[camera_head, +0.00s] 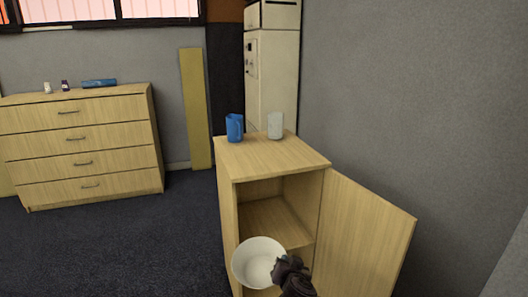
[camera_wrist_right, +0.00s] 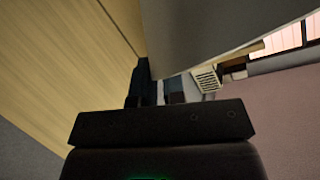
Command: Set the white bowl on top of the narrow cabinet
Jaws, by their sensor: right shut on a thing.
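The white bowl (camera_head: 258,262) is in front of the narrow cabinet's open lower part, below the level of its top (camera_head: 265,156). My right gripper (camera_head: 284,268) is shut on the bowl's right rim and holds it upright or nearly so. In the right wrist view, the gripper (camera_wrist_right: 158,88) is at the edge of a large pale surface, apparently the bowl (camera_wrist_right: 205,30). The narrow cabinet is light wood, with its door (camera_head: 362,235) swung open to the right. My left gripper is not in view.
A blue mug (camera_head: 234,127) and a pale cup (camera_head: 275,125) stand at the back of the cabinet top; its front part is clear. A wide drawer chest (camera_head: 80,145) with small items stands at left. A grey wall (camera_head: 420,100) is at right.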

